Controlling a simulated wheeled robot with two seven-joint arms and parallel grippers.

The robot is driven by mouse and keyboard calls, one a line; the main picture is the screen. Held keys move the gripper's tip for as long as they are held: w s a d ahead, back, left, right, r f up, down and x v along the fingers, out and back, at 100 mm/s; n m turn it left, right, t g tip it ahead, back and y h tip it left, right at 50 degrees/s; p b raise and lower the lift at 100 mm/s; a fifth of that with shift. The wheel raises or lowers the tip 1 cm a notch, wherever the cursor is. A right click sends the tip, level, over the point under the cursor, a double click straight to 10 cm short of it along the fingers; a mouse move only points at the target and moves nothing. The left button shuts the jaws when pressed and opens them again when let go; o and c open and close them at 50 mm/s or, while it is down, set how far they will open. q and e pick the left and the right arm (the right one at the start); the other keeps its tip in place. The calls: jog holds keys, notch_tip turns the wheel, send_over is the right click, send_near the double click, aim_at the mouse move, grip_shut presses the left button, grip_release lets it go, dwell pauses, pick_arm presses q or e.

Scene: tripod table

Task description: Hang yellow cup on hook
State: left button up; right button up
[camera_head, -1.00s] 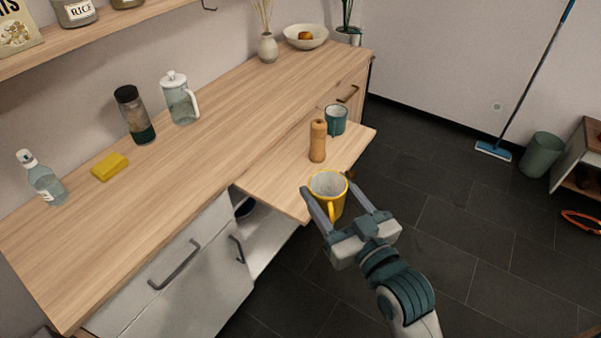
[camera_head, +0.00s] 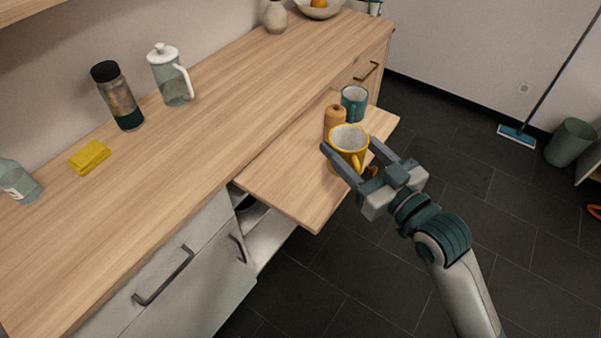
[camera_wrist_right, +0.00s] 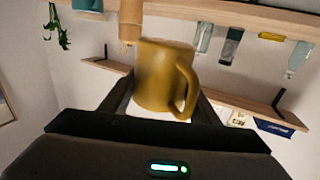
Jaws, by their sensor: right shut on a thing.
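The yellow cup (camera_head: 348,140) is held upright between the fingers of my right gripper (camera_head: 350,150), over the pull-out board. Its handle points toward the gripper's palm. In the right wrist view the yellow cup (camera_wrist_right: 165,78) fills the middle, between the two fingers, with its handle on the right. My right gripper (camera_wrist_right: 155,95) is shut on it. A hook is not visible in the head view now. My left gripper is not in view.
A wooden mill (camera_head: 335,118) and a teal mug (camera_head: 354,98) stand on the pull-out board (camera_head: 290,180), close behind the cup. A jug (camera_head: 170,80), a dark-lidded jar (camera_head: 118,98) and a yellow sponge (camera_head: 90,157) stand along the counter (camera_head: 190,160).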

jog(key=shift+s+r, duration=0.1)
jog(key=shift+w+a+f+p, duration=0.2)
jog(key=shift+w+a+f, duration=0.75)
jog(key=shift+a+f, duration=0.75)
jog(key=shift+w+a+f+p, duration=0.2)
jog(key=shift+w+a+f, duration=0.8)
jog(key=shift+a+f, duration=0.75)
jog(key=shift+w+a+f+p, duration=0.2)
jog(key=shift+w+a+f, duration=0.75)
jog(key=shift+a+f, duration=0.75)
jog(key=shift+d+f, duration=0.1)
jog(key=shift+f, duration=0.3)
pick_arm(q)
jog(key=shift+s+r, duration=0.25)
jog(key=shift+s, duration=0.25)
pick_arm(e)
jog(key=shift+f, duration=0.15)
